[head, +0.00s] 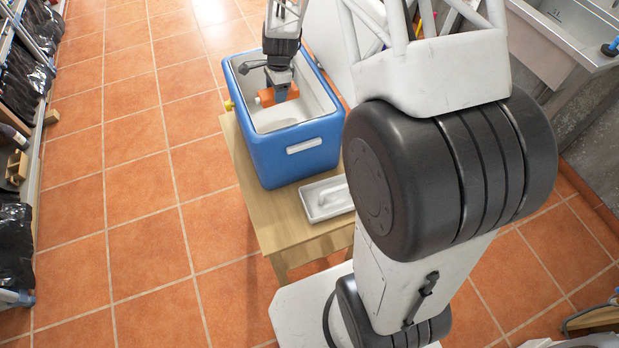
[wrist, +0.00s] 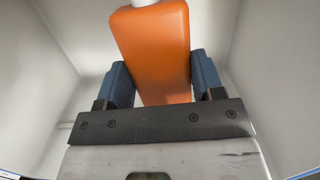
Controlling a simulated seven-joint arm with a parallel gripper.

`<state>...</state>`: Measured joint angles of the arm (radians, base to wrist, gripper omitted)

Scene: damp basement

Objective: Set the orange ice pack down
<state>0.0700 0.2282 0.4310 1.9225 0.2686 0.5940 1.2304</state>
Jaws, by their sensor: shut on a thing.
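The orange ice pack (wrist: 155,48) is a flat orange block with a white cap at its top in the wrist view. My gripper (wrist: 162,85) is shut on it, with a blue finger pad on each side. In the head view my gripper (head: 281,92) reaches down into the blue cooler (head: 300,161), and the ice pack (head: 266,97) shows between its fingers inside the white-lined interior. The cooler is open and stands on a wooden table. I cannot tell whether the ice pack touches the cooler's floor.
Tiled floor is clear to the left. Shelves with black bags (head: 22,75) line the left edge; a sink (head: 575,25) is at upper right.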

